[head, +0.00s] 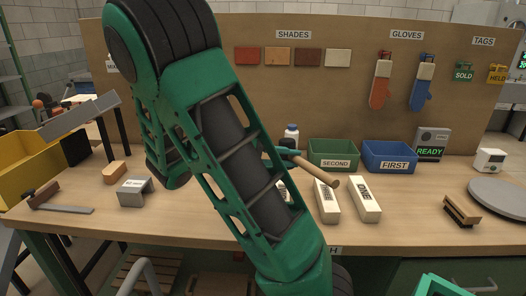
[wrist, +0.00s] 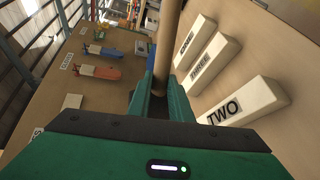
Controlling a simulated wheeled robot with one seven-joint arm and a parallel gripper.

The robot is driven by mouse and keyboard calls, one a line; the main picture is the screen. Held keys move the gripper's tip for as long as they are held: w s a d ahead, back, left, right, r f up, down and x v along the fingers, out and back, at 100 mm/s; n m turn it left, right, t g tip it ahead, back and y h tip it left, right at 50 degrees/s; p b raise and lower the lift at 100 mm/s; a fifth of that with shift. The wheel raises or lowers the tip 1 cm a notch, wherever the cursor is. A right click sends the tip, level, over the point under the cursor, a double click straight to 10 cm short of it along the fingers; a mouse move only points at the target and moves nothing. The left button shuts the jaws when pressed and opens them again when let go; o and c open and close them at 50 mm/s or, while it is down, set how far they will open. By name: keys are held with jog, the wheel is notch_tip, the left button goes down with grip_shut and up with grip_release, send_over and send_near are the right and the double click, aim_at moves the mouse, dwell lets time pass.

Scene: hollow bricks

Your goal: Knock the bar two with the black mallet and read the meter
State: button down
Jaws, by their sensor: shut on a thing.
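My gripper (wrist: 160,100) is shut on the wooden handle (wrist: 167,45) of the mallet. In the head view the handle (head: 318,172) sticks out from behind my arm, above the bars; I cannot make out the black head. The pale bar TWO (wrist: 244,103) lies nearest to my gripper in the wrist view, to its right. In the head view my arm hides most of it. Bar THREE (head: 327,203) and bar ONE (head: 364,199) lie beside it on the bench. The meter (head: 432,144) at the back right shows READY.
A green bin SECOND (head: 334,147) and a blue bin FIRST (head: 390,150) stand behind the bars. A brush (head: 461,211) and a grey round plate (head: 500,196) are on the right. The bench front (head: 400,230) is clear.

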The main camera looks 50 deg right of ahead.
jog(key=shift+w+f, duration=0.15)
jog(key=shift+w, duration=0.45)
jog(key=shift+w+a+f, duration=0.1)
jog(key=shift+f, duration=3)
notch_tip(320, 180, down, 3)
jog(key=shift+f, duration=0.1)
jog(key=shift+r, duration=1.65)
notch_tip(320, 180, up, 4)
